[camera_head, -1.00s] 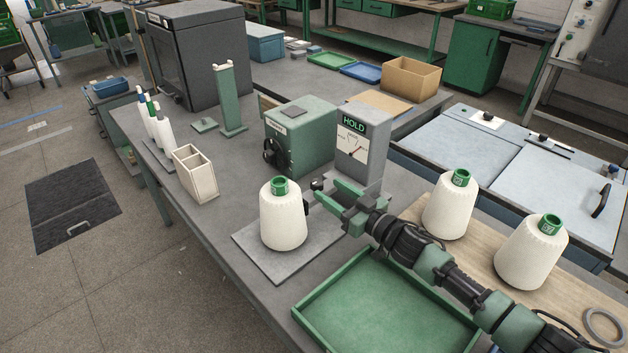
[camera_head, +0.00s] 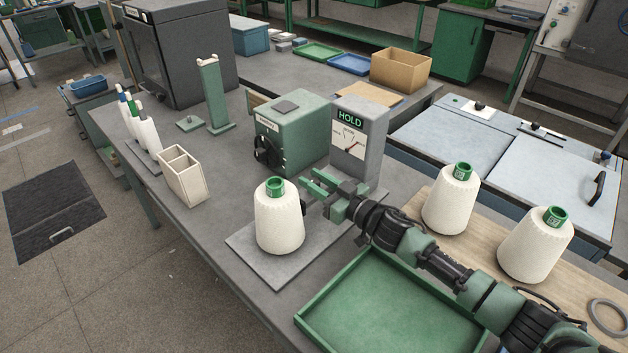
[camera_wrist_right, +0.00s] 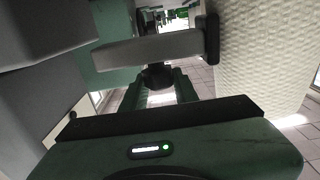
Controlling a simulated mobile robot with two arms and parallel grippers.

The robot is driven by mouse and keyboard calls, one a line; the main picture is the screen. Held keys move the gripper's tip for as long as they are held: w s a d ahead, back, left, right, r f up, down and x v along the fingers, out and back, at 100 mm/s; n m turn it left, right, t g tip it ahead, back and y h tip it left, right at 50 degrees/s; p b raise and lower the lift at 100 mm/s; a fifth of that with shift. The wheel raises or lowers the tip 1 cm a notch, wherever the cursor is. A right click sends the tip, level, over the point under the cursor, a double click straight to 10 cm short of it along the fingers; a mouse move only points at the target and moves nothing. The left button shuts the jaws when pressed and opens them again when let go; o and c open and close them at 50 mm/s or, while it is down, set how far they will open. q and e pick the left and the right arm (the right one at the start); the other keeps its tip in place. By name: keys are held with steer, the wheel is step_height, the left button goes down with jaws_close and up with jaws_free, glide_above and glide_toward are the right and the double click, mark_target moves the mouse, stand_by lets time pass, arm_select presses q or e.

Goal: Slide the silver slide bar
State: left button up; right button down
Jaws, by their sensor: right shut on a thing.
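The silver slide bar (camera_wrist_right: 145,51) runs across the upper part of the right wrist view, with a black end piece (camera_wrist_right: 211,38) close beside the white cone (camera_wrist_right: 265,60). A dark round knob (camera_wrist_right: 157,76) shows under the bar, between the green fingers of my right gripper (camera_wrist_right: 158,90), which is shut on it. In the head view, my right gripper (camera_head: 314,183) reaches between the cone (camera_head: 280,220) and the grey HOLD box (camera_head: 358,140). The bar is mostly hidden there. My left gripper is not in view.
A green motor box (camera_head: 292,125) stands just behind the gripper. A green tray (camera_head: 395,305) lies under my right arm, and two more cones (camera_head: 450,200) (camera_head: 535,245) stand on a wooden board. A beige divided holder (camera_head: 183,180) stands at left.

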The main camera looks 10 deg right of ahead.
steer(key=shift+a, duration=0.1)
stand_by(1.1)
steer(key=w+d, duration=0.3)
steer(key=d, duration=0.2)
steer(key=shift+w+d, duration=0.3)
steer(key=shift+w, duration=0.05)
steer(key=c, duration=1.1)
jaws_free()
steer(key=shift+w, duration=0.1)
steer(key=shift+b+v, duration=0.5)
steer(key=shift+v, duration=3.25)
steer(key=shift+f, duration=0.1)
